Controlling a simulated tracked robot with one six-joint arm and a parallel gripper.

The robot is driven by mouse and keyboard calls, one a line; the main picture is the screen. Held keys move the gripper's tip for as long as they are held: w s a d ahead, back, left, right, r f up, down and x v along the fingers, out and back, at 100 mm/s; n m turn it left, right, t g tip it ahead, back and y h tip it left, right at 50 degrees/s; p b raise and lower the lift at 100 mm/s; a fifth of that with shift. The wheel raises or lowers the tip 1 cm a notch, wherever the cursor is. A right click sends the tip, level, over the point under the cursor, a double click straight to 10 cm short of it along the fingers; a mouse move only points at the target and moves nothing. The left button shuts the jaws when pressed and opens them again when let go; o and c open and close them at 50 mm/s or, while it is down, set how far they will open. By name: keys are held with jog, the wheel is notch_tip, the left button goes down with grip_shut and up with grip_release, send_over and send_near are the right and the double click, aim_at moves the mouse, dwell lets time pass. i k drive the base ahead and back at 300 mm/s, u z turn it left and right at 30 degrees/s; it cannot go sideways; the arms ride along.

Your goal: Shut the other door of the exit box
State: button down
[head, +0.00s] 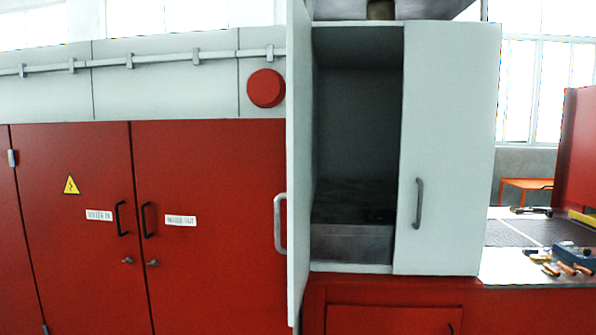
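The exit box (350,268) is a pale grey-white cabinet on a red base, right of the middle in the head view. Its left door (298,150) stands swung open toward me and shows nearly edge-on, with a light grey bar handle (280,223) on its left side. Its right door (448,150) lies across the right part of the front, with a dark grey handle (418,203). The left part of the opening is uncovered and shows a dark interior with a grey metal block or tray (350,241) at the bottom. My gripper is not in view.
Red cabinets (80,230) with dark handles, labels and a yellow warning sign (71,184) fill the left. A red round button or cap (266,88) sits above them. At right are a mesh belt (530,232), several small tools (568,266) and an orange table (526,185).

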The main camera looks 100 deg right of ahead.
aim_at(298, 21)
jog(key=z, duration=3.7)
jog(key=i, duration=1)
